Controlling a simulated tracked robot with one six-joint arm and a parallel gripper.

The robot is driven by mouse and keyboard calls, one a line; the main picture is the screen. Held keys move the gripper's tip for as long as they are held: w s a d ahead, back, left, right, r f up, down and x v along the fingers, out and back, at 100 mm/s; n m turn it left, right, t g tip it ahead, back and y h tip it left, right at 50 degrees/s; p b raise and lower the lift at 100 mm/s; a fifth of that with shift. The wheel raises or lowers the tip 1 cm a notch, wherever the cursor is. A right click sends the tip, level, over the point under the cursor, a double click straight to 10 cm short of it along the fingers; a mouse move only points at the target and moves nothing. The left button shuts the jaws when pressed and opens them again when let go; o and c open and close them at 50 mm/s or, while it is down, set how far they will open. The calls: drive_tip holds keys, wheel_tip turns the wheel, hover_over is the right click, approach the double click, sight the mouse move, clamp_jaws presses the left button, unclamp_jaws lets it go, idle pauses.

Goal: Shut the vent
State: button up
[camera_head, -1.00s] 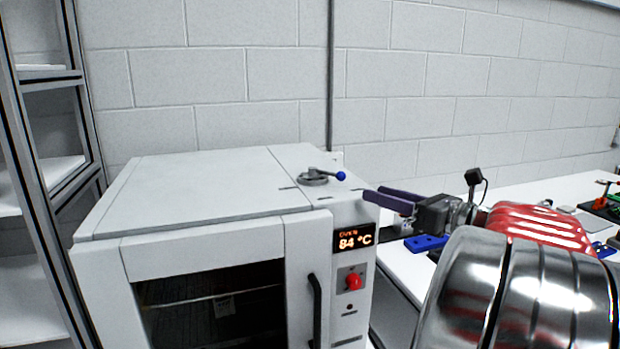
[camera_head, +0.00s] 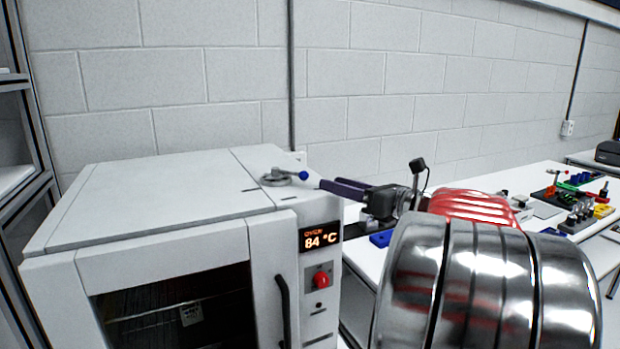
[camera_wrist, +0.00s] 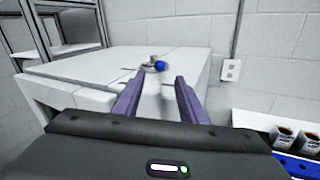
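The vent (camera_head: 279,177) is a round metal disc with a short lever ending in a blue knob (camera_head: 303,175), on top of the white oven (camera_head: 150,205). The lever points to the right in the head view. My gripper (camera_head: 343,187) has purple fingers and is just right of the knob, apart from it. In the wrist view, my gripper (camera_wrist: 155,95) is open and empty, its two fingers apart. The blue knob (camera_wrist: 160,65) shows beyond the fingertips, between them.
The oven front has a display reading 84 °C, a red knob (camera_head: 320,280) and a dark door handle (camera_head: 283,310). A metal shelf rack (camera_head: 25,150) stands at left. A white bench (camera_head: 520,215) at right holds several small coloured parts. The oven top is otherwise clear.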

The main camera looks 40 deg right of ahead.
sight(308, 176)
drive_tip(key=w, duration=0.3)
drive_tip(key=w+a, duration=0.1)
drive_tip(key=w, duration=0.5)
drive_tip(key=shift+a, duration=0.15)
drive_tip(key=shift+s, duration=0.1)
drive_tip(key=shift+c, duration=0.2)
clamp_jaws()
